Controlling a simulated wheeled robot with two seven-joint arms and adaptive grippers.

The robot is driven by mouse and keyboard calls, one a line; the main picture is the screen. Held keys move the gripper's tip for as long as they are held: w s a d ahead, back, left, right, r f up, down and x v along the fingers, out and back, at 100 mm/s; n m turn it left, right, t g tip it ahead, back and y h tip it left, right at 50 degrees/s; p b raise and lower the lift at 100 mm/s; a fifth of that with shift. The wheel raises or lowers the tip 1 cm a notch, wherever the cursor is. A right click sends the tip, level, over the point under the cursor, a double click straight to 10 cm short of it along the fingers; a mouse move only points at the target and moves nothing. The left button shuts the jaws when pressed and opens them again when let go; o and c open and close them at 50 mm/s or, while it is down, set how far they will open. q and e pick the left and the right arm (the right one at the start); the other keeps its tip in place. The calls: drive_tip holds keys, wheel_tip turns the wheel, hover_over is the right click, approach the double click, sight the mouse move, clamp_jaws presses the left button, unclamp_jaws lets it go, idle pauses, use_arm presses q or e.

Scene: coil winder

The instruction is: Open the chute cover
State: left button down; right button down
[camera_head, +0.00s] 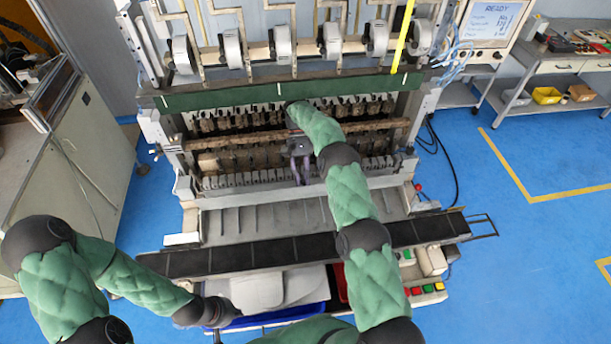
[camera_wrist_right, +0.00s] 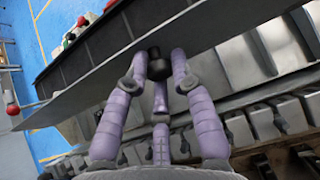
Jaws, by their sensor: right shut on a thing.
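The chute cover, a long grey plate (camera_wrist_right: 115,65), runs diagonally across the right wrist view. A dark knob (camera_wrist_right: 158,66) stands at its edge, between the purple fingers of my right gripper (camera_wrist_right: 160,78). The fingers are shut on this knob. In the head view my right gripper (camera_head: 300,172) reaches down at the front of the machine, above a pale strip (camera_head: 330,186) that seems to be the cover's edge. The knob is hidden there. My left arm ends low in the head view near the blue tray; its gripper (camera_head: 217,335) barely shows, and its fingers cannot be made out.
A grey sloped chute (camera_head: 260,220) and a dark belt (camera_head: 285,252) lie in front of the machine. A blue tray (camera_head: 285,318) with pale sheets stands below. Push buttons (camera_head: 425,290) sit at the lower right. The blue floor is free at the right.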

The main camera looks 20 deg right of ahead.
drive_tip(key=shift+f, duration=0.7)
drive_tip(key=c, duration=1)
unclamp_jaws()
drive_tip(key=shift+c, duration=0.2)
drive_tip(key=shift+w+d+r, duration=0.1)
drive_tip(key=shift+d+r, duration=0.05)
drive_tip(key=shift+r, duration=0.05)
drive_tip(key=shift+r, duration=0.1)
